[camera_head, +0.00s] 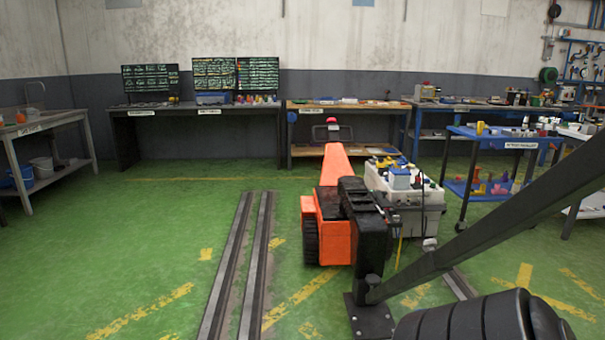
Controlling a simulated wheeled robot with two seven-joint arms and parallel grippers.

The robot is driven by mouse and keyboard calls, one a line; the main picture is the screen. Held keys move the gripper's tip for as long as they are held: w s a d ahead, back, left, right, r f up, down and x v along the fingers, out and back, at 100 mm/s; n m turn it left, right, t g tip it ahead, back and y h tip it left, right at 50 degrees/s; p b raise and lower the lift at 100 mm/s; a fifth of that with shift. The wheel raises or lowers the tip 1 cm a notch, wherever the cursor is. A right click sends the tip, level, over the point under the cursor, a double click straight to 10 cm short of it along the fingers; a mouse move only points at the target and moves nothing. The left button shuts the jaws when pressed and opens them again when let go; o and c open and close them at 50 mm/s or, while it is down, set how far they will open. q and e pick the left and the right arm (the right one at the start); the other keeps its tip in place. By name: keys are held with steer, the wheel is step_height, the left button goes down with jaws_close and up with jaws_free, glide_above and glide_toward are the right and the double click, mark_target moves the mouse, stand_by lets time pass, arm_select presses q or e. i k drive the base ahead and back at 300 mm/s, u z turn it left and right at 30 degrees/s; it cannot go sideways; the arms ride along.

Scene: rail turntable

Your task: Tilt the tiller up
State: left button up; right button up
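An orange wheeled machine (335,250) with a black wheel and a black housing stands just right of the rails. An orange tapered arm (336,165) rises from it, narrowing upward to a dark loop handle (325,133) with a red knob on top. This looks like the tiller; it stands roughly upright, and its exact tilt is hard to tell from here. Neither of my grippers is in view, so nothing shows touching the handle.
A long dark bar (480,230) slants across the right foreground, above a black ribbed cylinder (485,322). A white battery-like cart (420,218) stands right of the machine. Rails (255,250) cross the green floor. A blue trolley (490,187) stands right; left floor is clear.

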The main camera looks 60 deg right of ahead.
mark_target(335, 164)
steer(key=z, duration=1.7)
steer(key=i, duration=3.75)
steer(key=z, duration=0.55)
steer(key=k, duration=0.5)
steer(key=u, duration=0.7)
steer(key=i, duration=4.4)
